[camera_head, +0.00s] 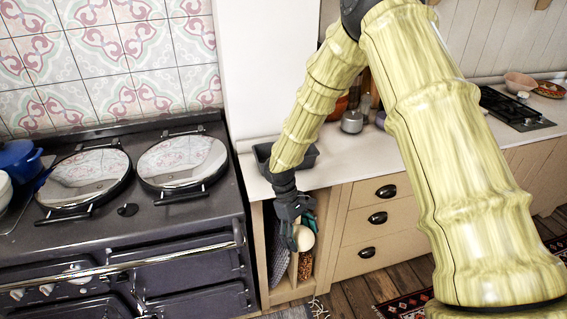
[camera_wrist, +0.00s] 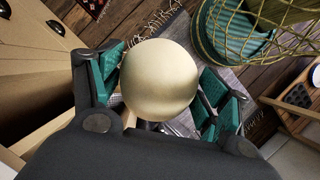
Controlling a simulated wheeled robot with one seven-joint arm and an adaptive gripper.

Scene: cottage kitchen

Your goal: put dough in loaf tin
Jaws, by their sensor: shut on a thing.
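The dough (camera_wrist: 160,82) is a smooth, pale beige ball. My gripper (camera_wrist: 165,95) is shut on it, with the green finger pads at its left and right sides. In the head view the dough (camera_head: 304,238) hangs in front of the open shelf, below the counter's front edge, in my gripper (camera_head: 300,225). The loaf tin (camera_head: 306,157) is a dark grey rectangular tin on the counter, above and behind my gripper. My arm hides part of it. The tin is not in the wrist view, and its inside is mostly hidden.
The dark range cooker (camera_head: 130,215) stands left of the shelf. A small metal pot (camera_head: 352,122) is on the counter (camera_head: 370,160) right of the tin. Drawers with dark handles (camera_head: 377,218) are below. A wire basket (camera_wrist: 275,25) shows over the floor in the wrist view.

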